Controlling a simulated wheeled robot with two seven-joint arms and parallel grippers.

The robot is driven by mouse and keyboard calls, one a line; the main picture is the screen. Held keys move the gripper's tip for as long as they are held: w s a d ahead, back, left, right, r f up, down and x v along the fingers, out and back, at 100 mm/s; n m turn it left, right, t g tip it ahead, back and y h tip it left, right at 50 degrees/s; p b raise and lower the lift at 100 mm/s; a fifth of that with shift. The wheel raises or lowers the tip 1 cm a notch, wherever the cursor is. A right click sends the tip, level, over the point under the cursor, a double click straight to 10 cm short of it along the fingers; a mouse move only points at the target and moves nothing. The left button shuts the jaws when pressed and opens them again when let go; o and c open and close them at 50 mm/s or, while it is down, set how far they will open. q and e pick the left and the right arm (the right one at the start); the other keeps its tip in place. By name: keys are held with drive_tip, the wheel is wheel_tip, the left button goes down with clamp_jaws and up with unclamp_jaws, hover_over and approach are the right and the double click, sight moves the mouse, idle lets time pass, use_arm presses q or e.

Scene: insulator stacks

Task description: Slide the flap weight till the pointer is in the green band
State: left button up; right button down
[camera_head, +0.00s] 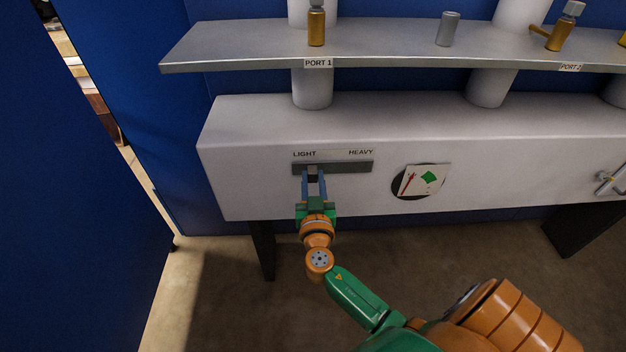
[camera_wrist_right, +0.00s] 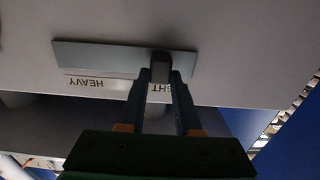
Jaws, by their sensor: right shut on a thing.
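The flap weight is a small dark block (camera_head: 313,175) on a grey slide plate (camera_head: 350,167) in the head view, nearer the LIGHT end than the HEAVY end. In the right wrist view the block (camera_wrist_right: 160,70) sits between my fingertips on the plate (camera_wrist_right: 100,57). My right gripper (camera_head: 313,180) is shut on it from the front. The dial (camera_head: 421,181) to the right of the plate has a red pointer (camera_head: 408,183) at its left side and a green band (camera_head: 430,177) at its upper right. The pointer is outside the green band. My left gripper is not in view.
A grey shelf (camera_head: 400,45) above carries brass fittings (camera_head: 317,27) and a grey cylinder (camera_head: 448,29). PORT 1 and PORT 2 labels are on its edge. A metal handle (camera_head: 611,181) sticks out at the far right. A blue wall (camera_head: 80,200) stands at left.

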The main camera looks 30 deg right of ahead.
drive_tip(key=shift+f, duration=0.1)
drive_tip(key=shift+s+d+f, duration=0.1)
drive_tip(key=shift+s+d, duration=0.1)
drive_tip(key=shift+d, duration=0.1)
drive_tip(key=shift+s+d+b, duration=0.5)
drive_tip(key=shift+s+d, duration=0.1)
drive_tip(key=shift+d, duration=0.35)
drive_tip(key=shift+s+d, duration=0.15)
drive_tip(key=shift+d, duration=0.05)
drive_tip(key=c, duration=0.6)
unclamp_jaws()
drive_tip(key=shift+r, duration=0.2)
drive_tip(key=shift+s, duration=0.1)
